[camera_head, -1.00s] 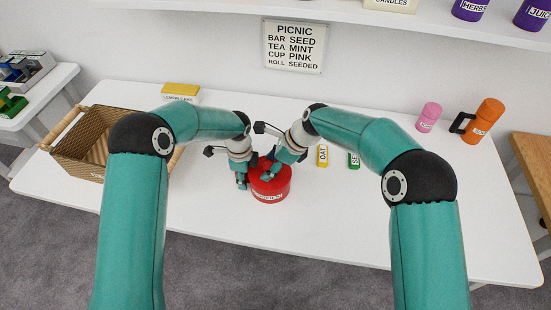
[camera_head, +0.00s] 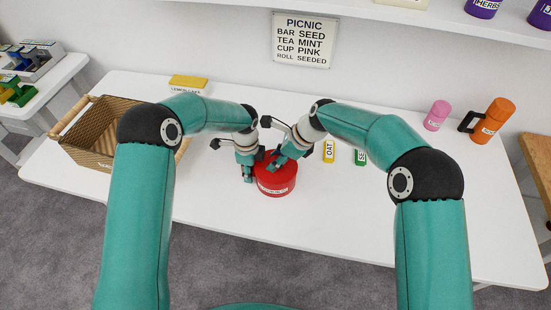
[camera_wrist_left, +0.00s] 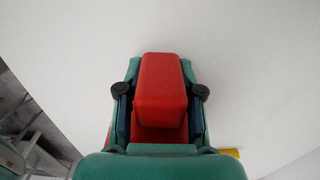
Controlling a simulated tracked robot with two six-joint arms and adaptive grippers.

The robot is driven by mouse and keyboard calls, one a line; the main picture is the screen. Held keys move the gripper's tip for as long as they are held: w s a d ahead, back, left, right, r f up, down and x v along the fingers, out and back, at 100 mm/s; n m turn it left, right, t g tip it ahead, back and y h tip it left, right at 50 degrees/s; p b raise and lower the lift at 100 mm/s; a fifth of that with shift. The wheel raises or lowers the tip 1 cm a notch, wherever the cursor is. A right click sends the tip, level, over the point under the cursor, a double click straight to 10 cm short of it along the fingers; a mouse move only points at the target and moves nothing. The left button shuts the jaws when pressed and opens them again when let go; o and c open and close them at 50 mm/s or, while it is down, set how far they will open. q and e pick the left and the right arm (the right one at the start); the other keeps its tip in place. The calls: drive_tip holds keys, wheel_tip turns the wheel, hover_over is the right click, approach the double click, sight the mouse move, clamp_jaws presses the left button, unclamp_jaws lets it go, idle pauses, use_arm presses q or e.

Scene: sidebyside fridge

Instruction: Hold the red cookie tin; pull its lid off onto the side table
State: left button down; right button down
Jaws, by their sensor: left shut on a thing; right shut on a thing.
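The red cookie tin (camera_head: 278,185) stands on the white table, near its middle, with a white label on its front. My left gripper (camera_head: 248,175) is at the tin's left side. In the left wrist view its fingers (camera_wrist_left: 160,118) are shut on a red block-like part of the tin (camera_wrist_left: 160,80). My right gripper (camera_head: 277,162) is shut on the top of the tin, from above; its fingers hide part of the top. The lid appears to be on the tin, but the seam is too small to see.
A woven basket (camera_head: 85,157) stands at the left of the white table (camera_head: 340,215). Small yellow (camera_head: 328,151) and green (camera_head: 360,157) packs lie right of the tin.

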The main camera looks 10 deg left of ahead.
sight(276, 158)
use_arm(q)
drive_tip(key=shift+f, duration=0.1)
use_arm(e)
drive_tip(key=shift+r, duration=1.6)
drive_tip(key=shift+w+r, duration=0.1)
